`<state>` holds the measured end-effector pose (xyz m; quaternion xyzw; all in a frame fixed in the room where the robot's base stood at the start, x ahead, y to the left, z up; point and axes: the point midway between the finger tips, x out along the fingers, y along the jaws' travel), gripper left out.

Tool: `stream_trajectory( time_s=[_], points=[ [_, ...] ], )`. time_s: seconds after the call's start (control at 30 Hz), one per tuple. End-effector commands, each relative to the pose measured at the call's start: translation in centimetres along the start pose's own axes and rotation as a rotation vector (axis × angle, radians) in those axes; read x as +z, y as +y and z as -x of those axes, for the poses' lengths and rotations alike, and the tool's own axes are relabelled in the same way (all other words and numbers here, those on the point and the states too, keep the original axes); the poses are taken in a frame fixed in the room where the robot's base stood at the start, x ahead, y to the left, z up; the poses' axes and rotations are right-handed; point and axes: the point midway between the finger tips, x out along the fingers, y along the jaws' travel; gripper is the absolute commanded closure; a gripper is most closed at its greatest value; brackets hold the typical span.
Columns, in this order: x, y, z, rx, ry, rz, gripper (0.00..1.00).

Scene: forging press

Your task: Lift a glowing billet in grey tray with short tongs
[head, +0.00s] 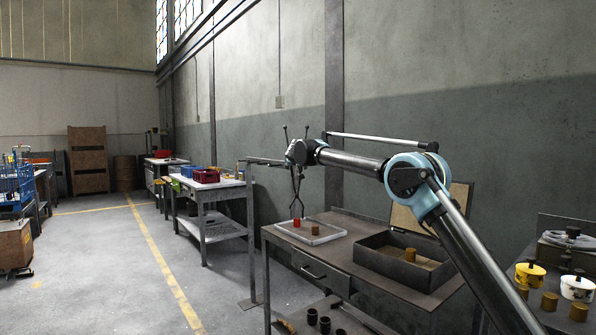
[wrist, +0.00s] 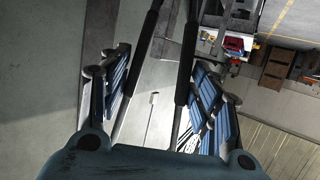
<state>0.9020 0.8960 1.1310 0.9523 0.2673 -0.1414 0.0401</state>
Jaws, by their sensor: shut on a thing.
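A glowing red billet (head: 295,223) is at the left side of the shallow pale grey tray (head: 327,238) on the metal table. A dull brown billet (head: 315,230) stands beside it in the tray. The short tongs (head: 297,186) are dark and hang upright below my gripper (head: 296,158), their lower ends at the glowing billet. I cannot tell whether they clasp it or whether it touches the tray.
A dark open box (head: 372,262) with a brown billet inside stands right of the tray. A grey workbench (head: 215,195) with red and blue bins stands behind. Floor left of the table is clear.

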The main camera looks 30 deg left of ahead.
Motion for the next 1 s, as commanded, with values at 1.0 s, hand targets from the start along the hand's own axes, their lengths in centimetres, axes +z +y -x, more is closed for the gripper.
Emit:
stream_trajectory(
  time_s=[1.0],
  points=[
    [-3.8,0.0,1.1,0.0,0.0,0.0,0.48]
  ],
)
